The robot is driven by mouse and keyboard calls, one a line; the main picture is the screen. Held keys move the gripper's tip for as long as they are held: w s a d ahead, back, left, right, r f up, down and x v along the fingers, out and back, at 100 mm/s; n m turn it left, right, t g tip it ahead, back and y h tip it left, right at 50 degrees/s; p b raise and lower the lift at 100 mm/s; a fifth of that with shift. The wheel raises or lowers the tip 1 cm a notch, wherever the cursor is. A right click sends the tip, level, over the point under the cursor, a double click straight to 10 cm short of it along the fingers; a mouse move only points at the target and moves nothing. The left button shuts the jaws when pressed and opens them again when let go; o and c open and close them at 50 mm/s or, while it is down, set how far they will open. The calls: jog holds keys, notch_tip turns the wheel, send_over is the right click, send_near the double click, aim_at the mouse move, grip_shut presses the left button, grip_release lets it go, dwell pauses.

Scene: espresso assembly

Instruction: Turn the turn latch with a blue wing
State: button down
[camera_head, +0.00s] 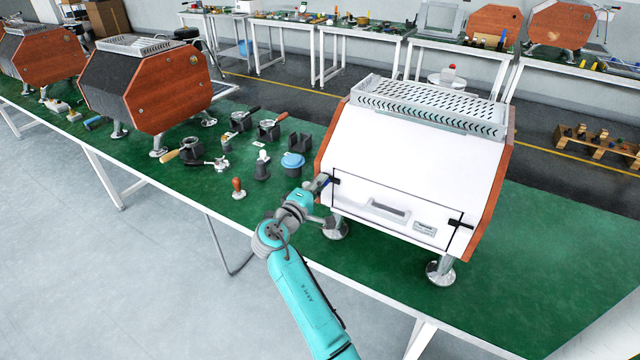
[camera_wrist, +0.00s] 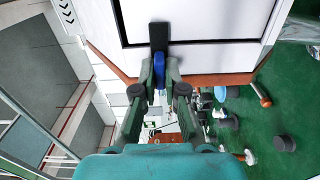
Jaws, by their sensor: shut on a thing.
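The turn latch (camera_wrist: 158,36) is a black bar at the edge of the white front panel in the wrist view, with a blue wing (camera_wrist: 159,70) at its near end. My gripper (camera_wrist: 159,76) is shut on the blue wing, one finger on each side. In the head view, my gripper (camera_head: 322,186) is at the left edge of the espresso machine's white front (camera_head: 400,155), where the latch (camera_head: 334,180) shows as a small dark piece. The gripper partly hides the wing there.
A second black latch (camera_head: 459,223) is on the panel's right side, with a recessed handle (camera_head: 388,210) between. Portafilters, a tamper (camera_head: 238,188) and a blue-topped cup (camera_head: 292,165) stand left on the green bench. The bench right of the machine is clear.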

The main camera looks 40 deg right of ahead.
dwell(0.4)
jog(key=c, duration=1.2)
grip_release()
jog(key=shift+c, duration=0.2)
jog(key=v, duration=1.2)
jog(key=shift+f, duration=0.1)
